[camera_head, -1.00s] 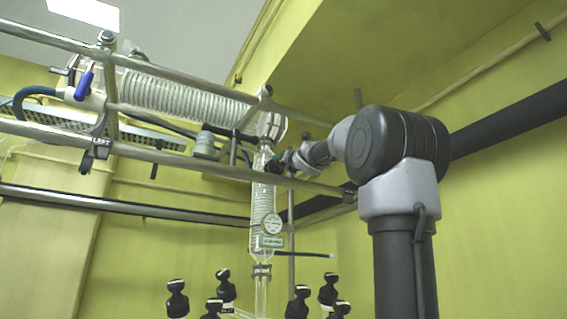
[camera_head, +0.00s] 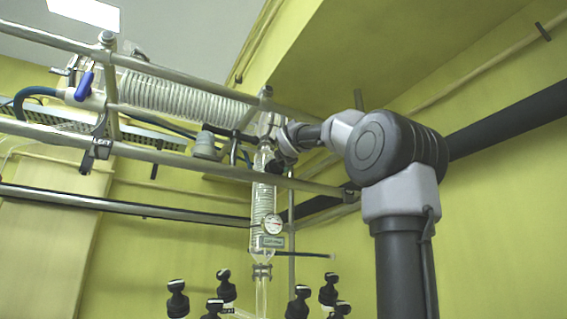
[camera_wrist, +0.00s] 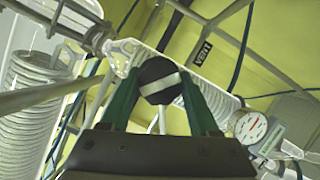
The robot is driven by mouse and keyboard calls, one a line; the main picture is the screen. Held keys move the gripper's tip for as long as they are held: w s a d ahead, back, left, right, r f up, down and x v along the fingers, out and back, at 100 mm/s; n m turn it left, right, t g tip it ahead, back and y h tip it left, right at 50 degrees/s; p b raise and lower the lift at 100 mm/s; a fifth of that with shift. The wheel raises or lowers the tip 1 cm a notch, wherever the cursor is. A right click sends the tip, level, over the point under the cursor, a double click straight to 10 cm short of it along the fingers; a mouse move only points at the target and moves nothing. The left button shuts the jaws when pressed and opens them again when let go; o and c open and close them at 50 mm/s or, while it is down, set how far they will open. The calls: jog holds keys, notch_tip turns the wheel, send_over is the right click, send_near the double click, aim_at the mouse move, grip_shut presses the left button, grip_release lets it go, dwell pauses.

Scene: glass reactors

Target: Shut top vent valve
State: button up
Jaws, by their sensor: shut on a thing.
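The vent valve's round black knob (camera_wrist: 158,72) has a white stripe across its face, tilted slightly up to the right in the wrist view. A tag reading "VENT" (camera_wrist: 203,52) hangs just behind and to the right of it. My gripper (camera_wrist: 158,84) is shut on the knob, with one green finger on each side. In the head view my gripper (camera_head: 276,163) is at the top of the vertical glass column (camera_head: 264,210). The knob cannot be made out clearly there, and the valve's stem is hidden.
Metal rails (camera_head: 170,158) run close to my gripper. A coiled glass condenser (camera_head: 180,98) lies along them, with a blue-handled valve (camera_head: 85,82) at its left end. A round gauge (camera_wrist: 250,126) sits to the right of the fingers. Several black-capped posts (camera_head: 178,298) stand below.

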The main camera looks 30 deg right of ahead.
jog(key=m+g, duration=0.2)
jog(key=m, duration=0.3)
jog(key=shift+m, duration=0.3)
jog(key=m+g+y, duration=0.1)
jog(key=m, duration=0.2)
jog(key=shift+m+g, duration=0.3)
jog(key=shift+m, duration=0.1)
jog(key=m+g+y, duration=0.1)
jog(key=m+y, duration=0.1)
jog(key=m, duration=0.2)
jog(key=shift+d, duration=0.15)
jog(key=shift+m+g+y, duration=0.3)
jog(key=shift+m+y, duration=1)
jog(key=shift+m, duration=0.5)
jog(key=o, duration=1.4)
